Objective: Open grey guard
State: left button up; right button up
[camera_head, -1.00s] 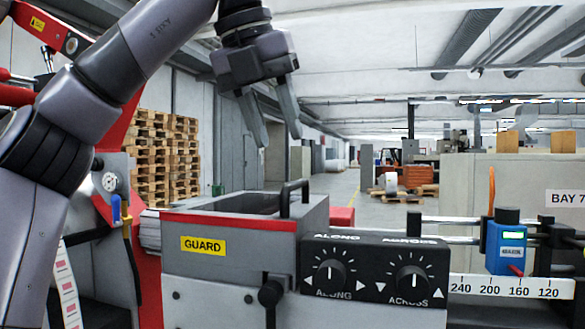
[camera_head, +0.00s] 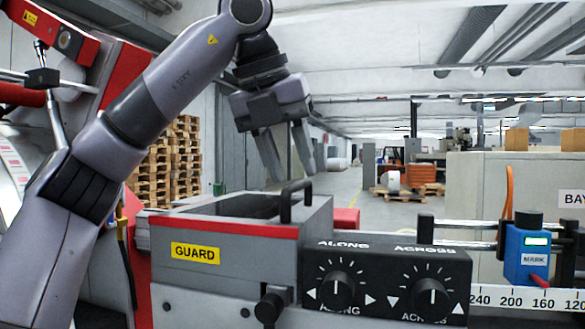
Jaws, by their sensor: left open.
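The grey guard (camera_head: 231,252) is a box-like cover with a red stripe and a yellow GUARD label (camera_head: 195,253). It stands at the lower middle of the head view. A dark upright handle (camera_head: 285,200) rises from its top at the right. A black knob (camera_head: 268,307) sits on its front below. My left gripper (camera_head: 290,170) hangs above the guard, close over the handle, fingers pointing down, apart and empty. I cannot tell whether a finger touches the handle. My right gripper is not in view.
A black control box (camera_head: 385,278) with ALONG and ACROSS dials adjoins the guard on the right. Farther right are a blue MARK unit (camera_head: 525,252) on rails and a numbered scale (camera_head: 515,300). Red machine parts (camera_head: 45,35) stand at the left.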

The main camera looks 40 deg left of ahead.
pick_arm(q)
jog(key=shift+x, duration=0.75)
grip_shut()
jog(key=shift+r, duration=0.1)
